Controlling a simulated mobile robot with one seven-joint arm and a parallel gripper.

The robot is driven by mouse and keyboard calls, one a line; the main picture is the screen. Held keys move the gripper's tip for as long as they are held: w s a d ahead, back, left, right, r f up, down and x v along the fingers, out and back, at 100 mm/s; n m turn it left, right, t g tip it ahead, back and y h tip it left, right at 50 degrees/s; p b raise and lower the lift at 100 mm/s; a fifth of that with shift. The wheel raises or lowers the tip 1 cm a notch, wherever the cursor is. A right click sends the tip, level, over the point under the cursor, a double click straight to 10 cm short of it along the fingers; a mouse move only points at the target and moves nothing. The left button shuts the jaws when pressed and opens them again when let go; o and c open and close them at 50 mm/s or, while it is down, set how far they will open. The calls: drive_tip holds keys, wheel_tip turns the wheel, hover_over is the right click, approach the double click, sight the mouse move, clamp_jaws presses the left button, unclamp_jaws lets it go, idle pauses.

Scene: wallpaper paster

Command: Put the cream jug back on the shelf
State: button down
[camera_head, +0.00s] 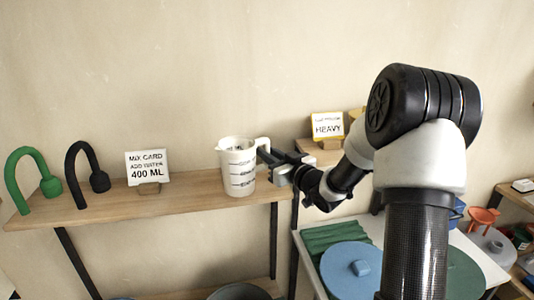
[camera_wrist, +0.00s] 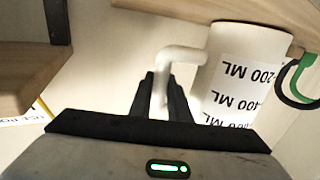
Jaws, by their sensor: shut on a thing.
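The cream jug (camera_head: 238,168), with black measuring marks, is upright at the right end of the wooden shelf (camera_head: 190,196). Its base is at the board's surface; I cannot tell if it touches or hovers slightly. My gripper (camera_head: 268,156) comes from the right and is shut on the jug's handle. In the wrist view, which is upside down, the jug (camera_wrist: 240,70) shows ML numbers on a white label, and its handle (camera_wrist: 160,85) lies between the dark fingers of my gripper (camera_wrist: 163,95). The fingertips are partly hidden behind the handle.
A sign reading 400 ML (camera_head: 148,168) stands left of the jug, with black (camera_head: 82,175) and green (camera_head: 30,180) hooked objects further left. The shelf between the jug and 400 ML sign is clear.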

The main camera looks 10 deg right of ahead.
drive_tip(key=shift+f, duration=0.2)
drive_tip(key=c, duration=1.7)
unclamp_jaws()
drive_tip(key=shift+o, duration=0.2)
drive_tip(key=shift+r, duration=0.1)
drive_tip(key=shift+r, duration=0.15)
drive_tip(key=shift+s+d, duration=0.2)
drive_tip(key=shift+s, duration=0.05)
drive_tip(key=v, duration=1.1)
drive_tip(key=shift+s+b, duration=0.25)
drive_tip(key=shift+b, duration=0.15)
